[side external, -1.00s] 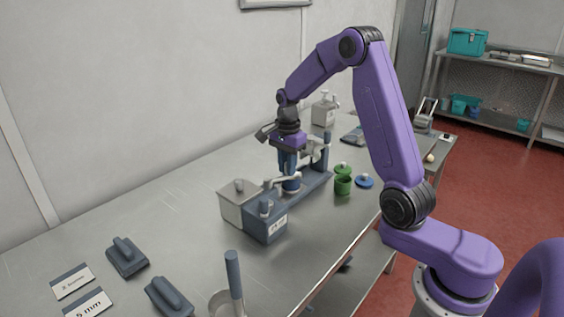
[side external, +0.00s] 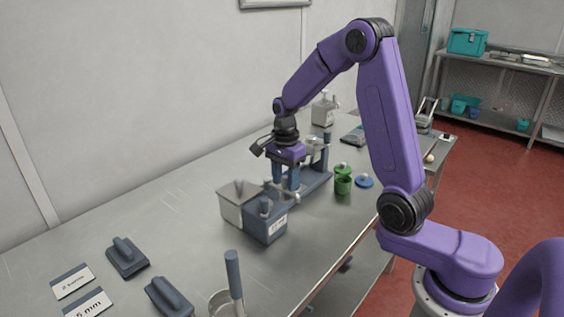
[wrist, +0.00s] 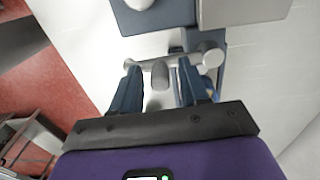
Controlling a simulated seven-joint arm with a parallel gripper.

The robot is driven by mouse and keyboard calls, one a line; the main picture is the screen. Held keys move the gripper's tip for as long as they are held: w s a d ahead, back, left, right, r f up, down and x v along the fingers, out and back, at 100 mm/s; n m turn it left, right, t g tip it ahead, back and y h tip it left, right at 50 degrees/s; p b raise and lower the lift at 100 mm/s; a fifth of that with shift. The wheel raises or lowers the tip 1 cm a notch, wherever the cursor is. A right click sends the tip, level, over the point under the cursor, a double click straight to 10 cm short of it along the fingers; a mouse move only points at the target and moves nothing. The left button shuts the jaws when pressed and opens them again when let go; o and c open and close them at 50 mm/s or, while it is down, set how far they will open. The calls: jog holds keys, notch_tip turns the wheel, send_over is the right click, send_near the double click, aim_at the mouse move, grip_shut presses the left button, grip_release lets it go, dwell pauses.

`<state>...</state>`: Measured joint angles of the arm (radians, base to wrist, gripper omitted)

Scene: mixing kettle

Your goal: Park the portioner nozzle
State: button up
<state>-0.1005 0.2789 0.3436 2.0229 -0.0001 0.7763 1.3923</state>
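My gripper (side external: 287,188) points down at the blue-grey stand (side external: 318,184) of the portioner, behind the blue-grey box. In the wrist view its two blue fingers are spread apart (wrist: 161,92), with a short grey rounded peg (wrist: 160,75) between them. Clear gaps show on both sides of the peg, so the gripper is open. A light grey bar (wrist: 183,59), which looks like the nozzle arm, crosses just beyond the fingertips and ends in a round knob at the right. In the side view the fingers and the blue-grey box hide much of this bar.
A green pot (side external: 343,185) and a blue lid (side external: 364,181) lie to the right. Blue-grey handled blocks (side external: 126,256) sit front left. The table's middle left is clear.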

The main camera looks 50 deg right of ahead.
notch_tip(320, 180, up, 14)
dwell(1.6)
